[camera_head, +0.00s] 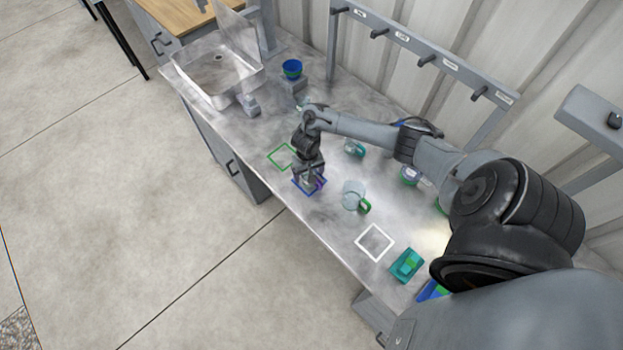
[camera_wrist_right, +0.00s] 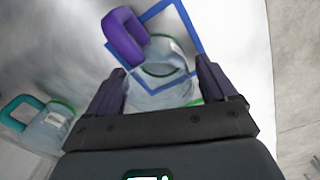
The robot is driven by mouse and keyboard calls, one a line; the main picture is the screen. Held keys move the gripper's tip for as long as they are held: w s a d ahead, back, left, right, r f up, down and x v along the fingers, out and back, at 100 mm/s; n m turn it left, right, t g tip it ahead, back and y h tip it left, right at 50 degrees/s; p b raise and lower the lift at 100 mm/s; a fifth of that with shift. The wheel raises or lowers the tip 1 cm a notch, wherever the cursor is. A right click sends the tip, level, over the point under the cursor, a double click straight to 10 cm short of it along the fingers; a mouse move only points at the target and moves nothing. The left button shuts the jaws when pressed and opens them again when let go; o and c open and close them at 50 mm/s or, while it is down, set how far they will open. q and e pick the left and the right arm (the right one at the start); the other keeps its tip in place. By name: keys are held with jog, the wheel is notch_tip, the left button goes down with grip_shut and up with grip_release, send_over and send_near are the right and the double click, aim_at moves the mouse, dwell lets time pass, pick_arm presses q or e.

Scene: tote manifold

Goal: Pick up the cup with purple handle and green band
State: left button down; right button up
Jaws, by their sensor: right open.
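The clear cup with a purple handle and green band (camera_wrist_right: 160,68) stands inside a blue square outline (camera_wrist_right: 182,14) in the right wrist view. Its purple handle points up and left there. My right gripper (camera_wrist_right: 160,64) is open, with one finger on each side of the cup; I cannot tell whether they touch it. In the head view the right gripper (camera_head: 310,174) is low over the blue square outline (camera_head: 299,189) and hides most of the cup; the purple handle (camera_head: 320,184) shows beside it. My left gripper is not in view.
A clear cup with a green handle (camera_head: 352,194) stands close to the right, and a teal-handled cup (camera_head: 354,148) behind. Green (camera_head: 271,157) and white (camera_head: 374,226) square outlines flank the area.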

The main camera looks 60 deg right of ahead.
jog(key=c, duration=1)
jog(key=shift+c, duration=0.2)
jog(key=shift+r, duration=0.2)
